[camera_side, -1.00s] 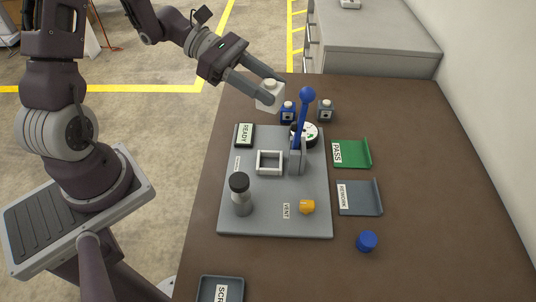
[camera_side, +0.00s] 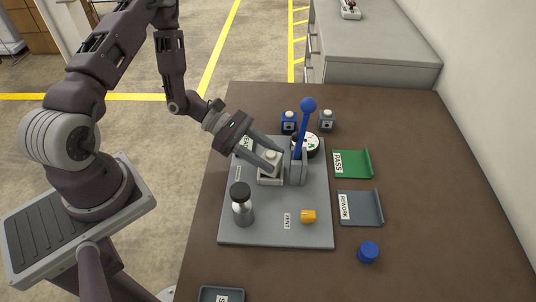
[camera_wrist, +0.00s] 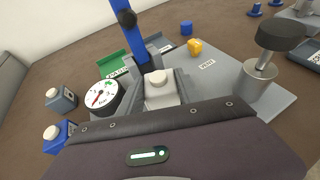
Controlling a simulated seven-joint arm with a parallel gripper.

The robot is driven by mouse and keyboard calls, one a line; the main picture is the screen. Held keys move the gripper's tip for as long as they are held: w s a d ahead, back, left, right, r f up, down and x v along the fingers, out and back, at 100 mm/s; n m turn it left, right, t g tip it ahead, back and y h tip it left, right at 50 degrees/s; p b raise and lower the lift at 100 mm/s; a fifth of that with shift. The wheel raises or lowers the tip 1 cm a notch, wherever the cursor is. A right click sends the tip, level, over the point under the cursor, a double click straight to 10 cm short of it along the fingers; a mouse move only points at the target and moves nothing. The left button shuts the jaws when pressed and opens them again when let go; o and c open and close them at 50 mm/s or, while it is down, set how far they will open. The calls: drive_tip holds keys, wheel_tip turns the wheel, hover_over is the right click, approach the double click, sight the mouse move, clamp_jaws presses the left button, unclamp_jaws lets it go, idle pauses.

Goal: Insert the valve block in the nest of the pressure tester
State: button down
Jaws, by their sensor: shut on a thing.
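The white valve block (camera_side: 269,163), with a round knob on top, is between the fingers of my gripper (camera_side: 272,159). My gripper is shut on it. In the side view the block stands roughly upright at the square light-grey nest (camera_side: 270,182) of the pressure tester (camera_side: 275,235). Its lower part is at the nest's rim; I cannot tell whether it is fully seated. In the wrist view the block (camera_wrist: 159,92) shows between both fingers, and its lower part is hidden. The tester's blue lever (camera_side: 304,128) stands upright just right of the block.
A black-capped cylinder (camera_side: 242,208) and a yellow knob (camera_side: 308,216) stand on the tester plate. A gauge (camera_wrist: 103,96) is behind the lever. Blue (camera_side: 289,122) and grey (camera_side: 327,121) blocks stand at the back. Green PASS (camera_side: 352,164) and grey REWORK (camera_side: 360,208) trays lie right.

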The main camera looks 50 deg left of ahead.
drive_tip(key=c, duration=0.8)
unclamp_jaws()
